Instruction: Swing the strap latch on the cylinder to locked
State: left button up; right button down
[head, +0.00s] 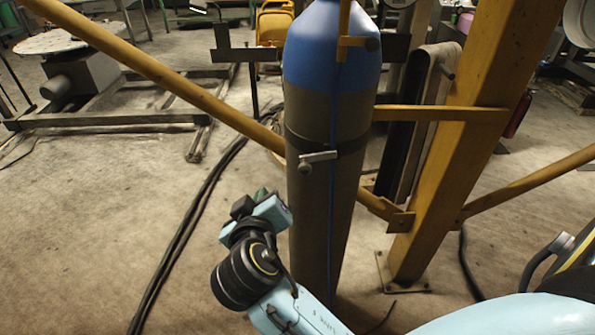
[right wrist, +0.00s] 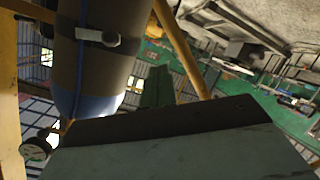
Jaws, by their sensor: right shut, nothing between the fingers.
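The cylinder (head: 308,200) stands upright with a blue shoulder and a grey-brown body. A dark strap (head: 346,148) goes around it. The strap latch (head: 319,156) is a short pale metal lever on the front of the strap, lying nearly level, with a round knob below its left end. In the right wrist view the cylinder (right wrist: 92,72) appears inverted, with the latch (right wrist: 108,39) on its band. My right gripper (head: 254,202) is shut and empty, below and left of the latch and apart from it. My left gripper is not in view.
A yellow column (head: 462,130) with braces stands right of the cylinder. A yellow diagonal bar (head: 150,70) passes behind the cylinder. Black cables (head: 190,220) lie on the floor at the left. Open floor lies left of my right gripper.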

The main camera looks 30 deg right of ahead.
jog(key=s+d+r+m+h, duration=0.2)
jog(key=s+d+r+m, duration=0.1)
jog(key=r, duration=0.4)
jog(key=shift+s, duration=0.25)
jog(key=shift+w, duration=0.1)
jog(key=w+d+f, duration=0.6)
jog(key=d, duration=0.1)
jog(key=shift+w+d, duration=0.15)
jog(key=shift+w, duration=0.2)
jog(key=shift+f+n, duration=0.3)
jog(key=shift+n, duration=0.1)
